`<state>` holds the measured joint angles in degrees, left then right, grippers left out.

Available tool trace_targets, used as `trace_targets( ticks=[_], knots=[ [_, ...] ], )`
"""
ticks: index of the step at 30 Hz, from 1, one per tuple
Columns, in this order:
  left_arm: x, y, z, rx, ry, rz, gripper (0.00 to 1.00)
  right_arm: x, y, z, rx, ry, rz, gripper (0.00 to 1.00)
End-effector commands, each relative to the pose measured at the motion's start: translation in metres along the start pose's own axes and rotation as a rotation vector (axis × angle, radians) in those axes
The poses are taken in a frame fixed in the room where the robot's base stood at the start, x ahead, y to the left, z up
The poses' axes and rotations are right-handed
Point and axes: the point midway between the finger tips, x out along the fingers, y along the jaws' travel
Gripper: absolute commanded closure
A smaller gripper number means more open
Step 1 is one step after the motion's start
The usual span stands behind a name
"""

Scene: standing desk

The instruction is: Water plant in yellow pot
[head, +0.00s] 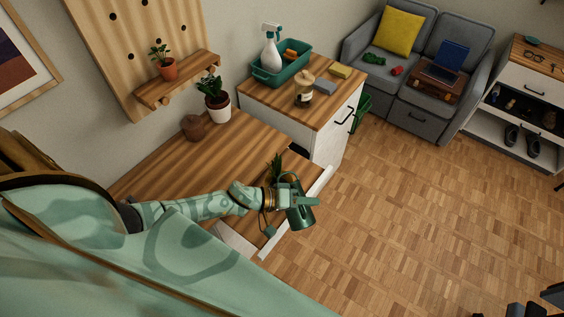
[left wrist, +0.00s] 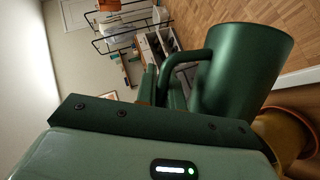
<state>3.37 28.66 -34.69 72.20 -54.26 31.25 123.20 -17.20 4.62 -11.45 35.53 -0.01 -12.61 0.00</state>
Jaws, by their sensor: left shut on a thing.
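My left gripper (head: 285,196) is shut on a dark green watering can (head: 303,216), over the front edge of the wooden desk (head: 178,168). The can's body and curved handle fill the right of the left wrist view (left wrist: 243,75). A leafy plant (head: 277,167) shows just behind the gripper in the head view, its pot mostly hidden by my gripper. A yellow pot (left wrist: 284,137) with an orange-brown rim shows close beside the can in the left wrist view, partly cut off. I cannot tell whether water flows. My right gripper is not in view.
A terracotta-potted plant (head: 166,68) sits on the wall shelf. A cabinet (head: 330,125) carries a green bin (head: 283,72), spray bottle and jar. Parquet floor (head: 430,215) is clear at right.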

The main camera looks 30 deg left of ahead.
Motion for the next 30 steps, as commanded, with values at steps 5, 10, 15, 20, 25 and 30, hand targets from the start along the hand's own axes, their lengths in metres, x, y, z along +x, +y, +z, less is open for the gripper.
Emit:
trace_targets(
  ticks=[5, 10, 15, 20, 25, 30],
  knots=[
    [0.000, 0.001, -0.002, -0.004, 0.000, 0.004, 1.00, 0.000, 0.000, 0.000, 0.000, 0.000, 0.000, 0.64],
    [-0.001, 0.002, -0.002, -0.010, -0.001, 0.006, 1.00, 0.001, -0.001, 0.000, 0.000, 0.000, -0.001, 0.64],
    [0.000, 0.002, -0.001, -0.008, -0.001, 0.005, 1.00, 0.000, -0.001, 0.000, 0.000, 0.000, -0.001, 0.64],
    [0.021, -0.027, 0.036, 0.240, 0.055, -0.098, 1.00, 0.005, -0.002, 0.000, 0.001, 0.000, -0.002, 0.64],
    [0.030, -0.044, 0.048, 0.340, 0.076, -0.134, 1.00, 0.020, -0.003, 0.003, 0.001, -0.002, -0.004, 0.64],
    [0.035, -0.049, 0.057, 0.386, 0.085, -0.152, 1.00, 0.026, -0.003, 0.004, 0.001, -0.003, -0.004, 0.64]
  ],
)
